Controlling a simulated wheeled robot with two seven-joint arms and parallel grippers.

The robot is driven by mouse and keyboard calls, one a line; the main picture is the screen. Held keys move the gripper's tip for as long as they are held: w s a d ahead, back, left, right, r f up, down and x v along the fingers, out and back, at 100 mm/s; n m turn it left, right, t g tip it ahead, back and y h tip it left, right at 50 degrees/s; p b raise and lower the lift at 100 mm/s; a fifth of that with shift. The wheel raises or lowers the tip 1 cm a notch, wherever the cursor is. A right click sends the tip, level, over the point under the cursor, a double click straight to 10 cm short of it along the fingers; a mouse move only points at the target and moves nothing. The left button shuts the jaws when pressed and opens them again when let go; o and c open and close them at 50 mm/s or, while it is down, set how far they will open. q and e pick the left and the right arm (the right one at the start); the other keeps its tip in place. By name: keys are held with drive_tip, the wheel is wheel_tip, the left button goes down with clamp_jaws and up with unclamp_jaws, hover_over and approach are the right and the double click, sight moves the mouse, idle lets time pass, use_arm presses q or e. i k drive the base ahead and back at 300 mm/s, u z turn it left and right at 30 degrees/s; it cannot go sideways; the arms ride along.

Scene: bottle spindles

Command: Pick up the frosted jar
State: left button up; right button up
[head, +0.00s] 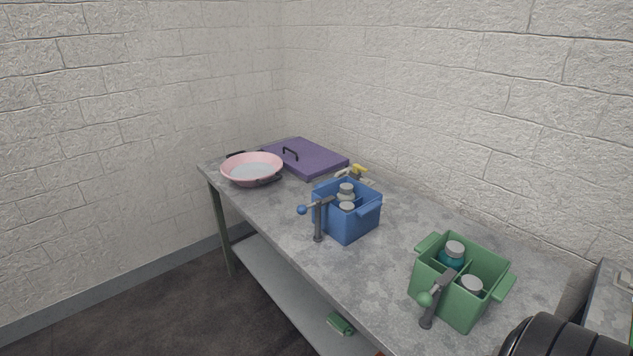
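A blue crate (347,226) stands mid-table with two visible jars in it. A grey-lidded pale jar (346,190) is at the back, and a pale lid (347,207) shows in front of it. A green crate (436,281) stands at the right, holding a teal jar (452,256) with a grey lid and another jar with a pale lid (471,285). The jars' lower parts are hidden by the crate walls. I cannot tell which jar is frosted. Neither gripper is in view.
A grey post with a blue-knobbed lever (318,220) stands before the blue crate; a green-knobbed one (436,300) stands before the green crate. A pink pan (252,170), a purple lidded board (315,160) and a yellow-topped item (358,171) are farther back. Bare tabletop (395,235) lies between the crates.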

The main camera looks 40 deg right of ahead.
sight(346, 194)
drive_tip(key=i, duration=1.25)
drive_tip(key=z, duration=3.05)
